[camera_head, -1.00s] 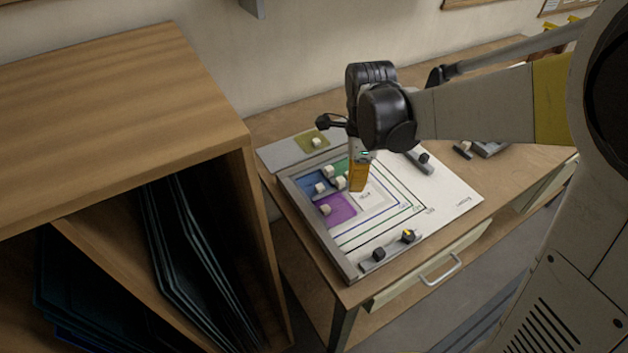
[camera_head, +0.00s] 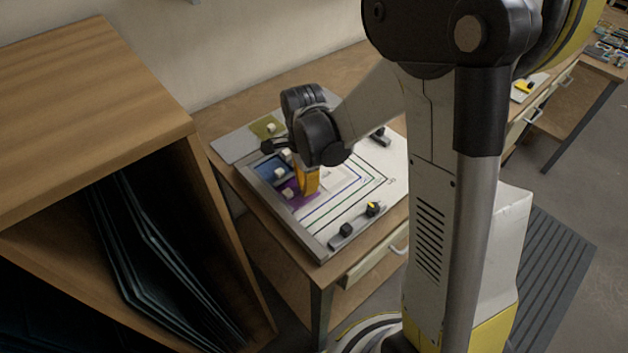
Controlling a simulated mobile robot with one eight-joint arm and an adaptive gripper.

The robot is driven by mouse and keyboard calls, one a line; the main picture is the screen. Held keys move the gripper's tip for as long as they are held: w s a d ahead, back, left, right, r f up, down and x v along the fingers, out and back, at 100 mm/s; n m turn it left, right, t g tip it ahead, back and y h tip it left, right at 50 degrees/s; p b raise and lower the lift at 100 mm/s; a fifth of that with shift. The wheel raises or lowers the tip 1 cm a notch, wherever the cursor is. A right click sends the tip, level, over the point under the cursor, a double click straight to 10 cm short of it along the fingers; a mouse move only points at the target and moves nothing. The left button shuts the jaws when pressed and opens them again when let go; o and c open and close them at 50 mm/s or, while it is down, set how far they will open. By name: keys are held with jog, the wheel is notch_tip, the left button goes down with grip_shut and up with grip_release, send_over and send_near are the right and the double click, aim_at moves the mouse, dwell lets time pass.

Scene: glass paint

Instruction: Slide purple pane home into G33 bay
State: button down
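The purple pane (camera_head: 300,194) lies flat on the white layout board (camera_head: 330,219), in front of the blue pane (camera_head: 266,169). A pale knob shows on its left part. My gripper (camera_head: 306,192) points down over the right part of the purple pane, its orange finger part close to it. My wrist hides the green pane and part of the board. I cannot tell whether the fingers touch the purple pane or its knob. The bay label G33 is not readable here.
An olive pane (camera_head: 265,129) with a pale knob rests on a grey strip behind the board. A dark clamp bar (camera_head: 358,219) sits at the board's front. A wooden rack (camera_head: 196,200) holding dark sheets stands close on the left.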

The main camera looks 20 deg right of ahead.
aim_at(295, 195)
jog(key=shift+a, duration=0.75)
jog(key=shift+s+a, duration=0.1)
jog(key=shift+a, duration=0.7)
jog(key=shift+d, duration=0.15)
jog(key=d, duration=0.4)
jog(key=shift+b, duration=0.4)
notch_tip(295, 195, up, 10)
jog(key=p, duration=0.3)
jog(key=shift+p, duration=0.35)
jog(key=shift+r, duration=0.1)
